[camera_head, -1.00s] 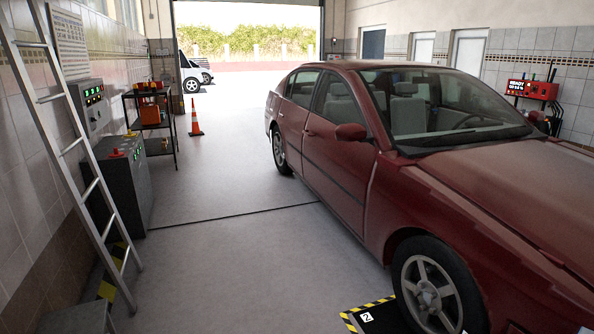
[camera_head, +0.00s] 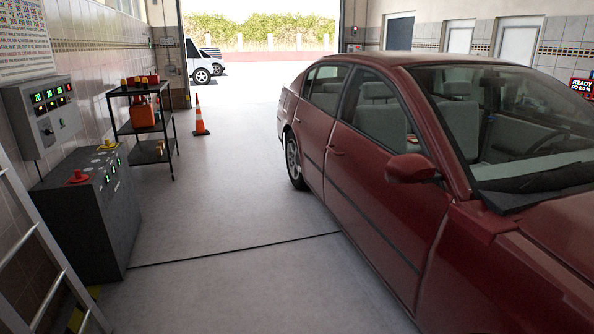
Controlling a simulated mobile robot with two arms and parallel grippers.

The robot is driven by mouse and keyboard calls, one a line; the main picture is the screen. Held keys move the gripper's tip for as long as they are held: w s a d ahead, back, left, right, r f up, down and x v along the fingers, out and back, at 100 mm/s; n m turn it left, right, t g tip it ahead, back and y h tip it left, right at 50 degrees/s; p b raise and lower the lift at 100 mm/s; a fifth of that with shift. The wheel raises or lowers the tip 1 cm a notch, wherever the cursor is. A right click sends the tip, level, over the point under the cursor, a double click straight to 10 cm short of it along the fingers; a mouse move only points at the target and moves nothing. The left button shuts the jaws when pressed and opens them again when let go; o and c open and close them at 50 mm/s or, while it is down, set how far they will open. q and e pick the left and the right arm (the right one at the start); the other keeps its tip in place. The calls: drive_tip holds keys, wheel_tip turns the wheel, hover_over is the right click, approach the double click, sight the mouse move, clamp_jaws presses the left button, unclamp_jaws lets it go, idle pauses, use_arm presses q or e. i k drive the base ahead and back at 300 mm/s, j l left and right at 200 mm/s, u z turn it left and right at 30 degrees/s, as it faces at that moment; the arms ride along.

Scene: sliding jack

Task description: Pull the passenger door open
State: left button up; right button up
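A dark red car (camera_head: 520,255) fills the right side of the head view, its front towards me. Neither of my grippers shows in the view.
A ladder (camera_head: 38,255) leans at the near left. A grey control cabinet (camera_head: 95,205), a wall panel (camera_head: 45,115) and a black shelf cart (camera_head: 146,130) line the left wall. An orange cone (camera_head: 199,118) stands beyond. The floor (camera_head: 235,215) left of the car is clear.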

sight(394, 206)
drive_tip(key=i, duration=2.75)
